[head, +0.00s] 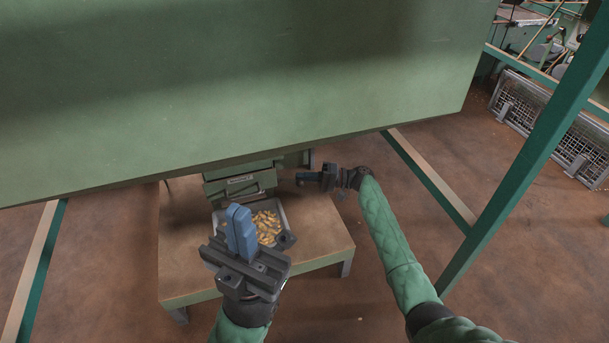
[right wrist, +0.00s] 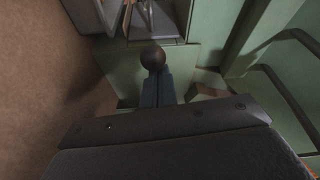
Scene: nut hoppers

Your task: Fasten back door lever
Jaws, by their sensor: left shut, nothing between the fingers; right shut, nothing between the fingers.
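A dark round knob (right wrist: 152,57), probably the end of the door lever, shows in the right wrist view just beyond my right gripper's blue fingertips (right wrist: 156,76). I cannot tell whether they touch it. The rest of the lever is hidden. Green metal panels of the machine (right wrist: 200,65) lie around it. In the head view my right gripper (head: 300,177) is shut beside the green machine housing (head: 240,185), under the big overhanging panel. My left gripper (head: 238,215) is shut and empty, in front of the metal tray and nearer the camera.
A large green panel (head: 250,80) overhangs the work area and hides the upper machine. A grey metal tray (head: 285,214) of brownish-yellow nuts sits on a low table (head: 320,240). A green post (head: 530,150) stands at right. Floor (head: 400,220) is open around the table.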

